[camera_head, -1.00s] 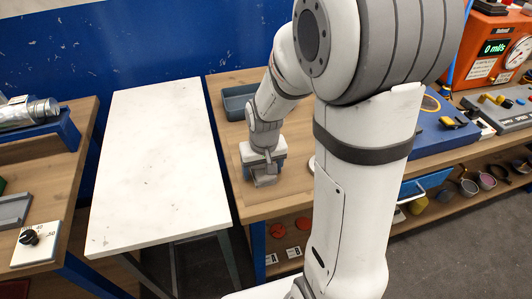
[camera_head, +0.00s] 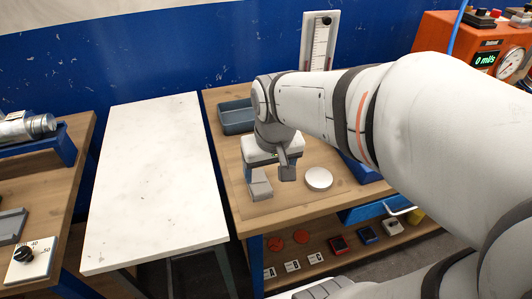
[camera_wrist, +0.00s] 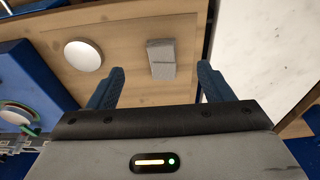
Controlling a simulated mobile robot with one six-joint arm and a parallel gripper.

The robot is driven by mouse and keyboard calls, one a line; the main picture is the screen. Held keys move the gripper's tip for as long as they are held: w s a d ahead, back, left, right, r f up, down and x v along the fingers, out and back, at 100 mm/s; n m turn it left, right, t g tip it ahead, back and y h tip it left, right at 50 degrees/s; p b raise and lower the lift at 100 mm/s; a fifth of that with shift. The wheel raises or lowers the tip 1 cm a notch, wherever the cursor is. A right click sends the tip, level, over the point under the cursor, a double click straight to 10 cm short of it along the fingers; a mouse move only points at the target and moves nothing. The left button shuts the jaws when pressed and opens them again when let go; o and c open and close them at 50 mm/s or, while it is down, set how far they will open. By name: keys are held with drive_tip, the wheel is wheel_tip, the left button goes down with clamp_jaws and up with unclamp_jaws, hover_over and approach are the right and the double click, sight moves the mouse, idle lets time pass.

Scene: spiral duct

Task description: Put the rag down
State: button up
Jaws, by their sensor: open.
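The rag (camera_wrist: 161,59) is a small grey folded block in the wrist view. It lies flat on the wooden bench, in front of and between my fingers, apart from both. My gripper (camera_wrist: 160,74) is open and empty, its dark blue fingers spread wide. In the head view my gripper (camera_head: 274,168) points down above the front left part of the wooden bench (camera_head: 290,206). A light grey shape just below it seems to be the rag (camera_head: 259,186), partly hidden by the gripper.
A white round disc (camera_head: 319,178) lies right of the rag on the bench. A dark blue-grey tray (camera_head: 236,116) stands at the back left. A white-topped table (camera_head: 155,180) stands to the left, across a narrow gap. A shelf underneath holds small items.

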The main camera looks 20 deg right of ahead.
drive_tip(key=shift+t, duration=0.3)
drive_tip(key=s, duration=0.2)
drive_tip(key=s+d, duration=0.1)
drive_tip(key=s, duration=0.2)
drive_tip(key=shift+o, duration=0.3)
idle(0.4)
